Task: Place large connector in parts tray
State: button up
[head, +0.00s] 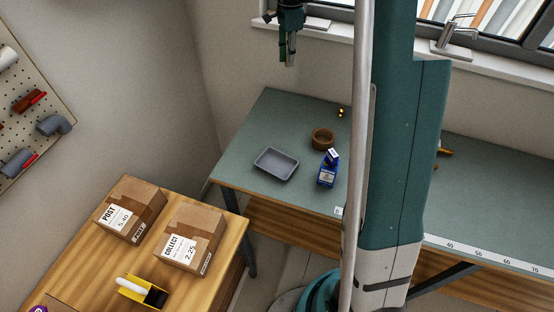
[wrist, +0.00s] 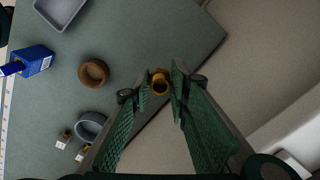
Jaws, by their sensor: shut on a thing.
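The large connector (wrist: 160,84), a brass-coloured hollow fitting, sits between my fingertips in the wrist view. My gripper (wrist: 161,88) is shut on it. In the head view my gripper (head: 290,63) is high above the back left of the bench, pointing down; the connector is too small to make out clearly there. The parts tray (head: 277,164), shallow, grey and apparently empty, lies on the left part of the bench, below my gripper and nearer the front. It also shows, cut off, in the wrist view (wrist: 58,14).
A brown ring (head: 322,138) and a blue box (head: 328,169) stand right of the tray. A small brass piece (head: 341,112) is near the bench's back edge. The wrist view also shows a grey ring (wrist: 91,125) and small fittings (wrist: 64,136). My column hides mid-bench.

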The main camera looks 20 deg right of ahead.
jog(key=s+a+f+n, duration=0.4)
jog(key=s+a+f, duration=0.4)
jog(key=s+a, duration=0.4)
jog(key=n, duration=0.4)
send_over(277, 165)
notch_tip(277, 165, down, 6)
jog(key=shift+a+f, duration=0.1)
jog(key=shift+f, duration=0.1)
jog(key=shift+f+b, duration=0.35)
jog(key=shift+f, duration=2.55)
jog(key=shift+f, duration=0.15)
jog(key=shift+f, duration=1.95)
jog(key=shift+f+b, duration=0.1)
jog(key=shift+b, duration=0.25)
